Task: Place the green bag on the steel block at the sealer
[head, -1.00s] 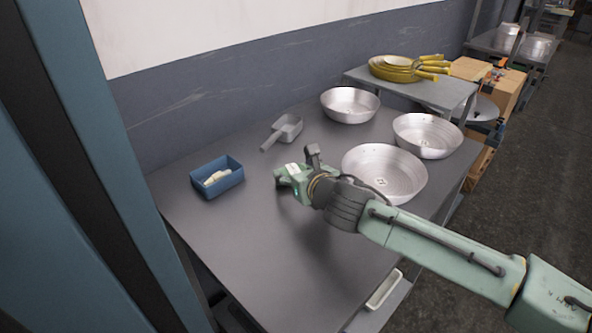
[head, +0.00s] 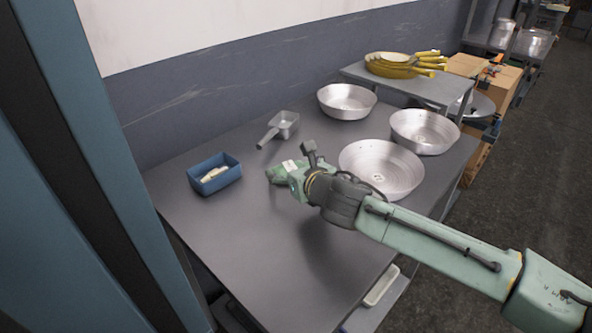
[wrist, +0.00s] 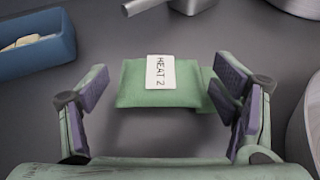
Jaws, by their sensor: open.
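The green bag (wrist: 135,84) with a white "HEAT 2" label lies between the spread fingers in the wrist view, toward their tips. In the head view the bag (head: 275,174) shows just past the end of my arm on the grey table. My gripper (wrist: 165,85) is open, with a gap between the bag and the left finger; the right finger is close to the bag's right end. In the head view my gripper (head: 295,178) is low over the table and partly hides the bag. I cannot make out the steel block or sealer.
A blue bin (head: 228,177) with pale pieces and a grey scoop (head: 285,122) are beyond the bag. Several metal pans, including the near one (head: 375,165), stand right of my gripper. A low stand (head: 440,92) holds yellow pans. The table's near left is clear.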

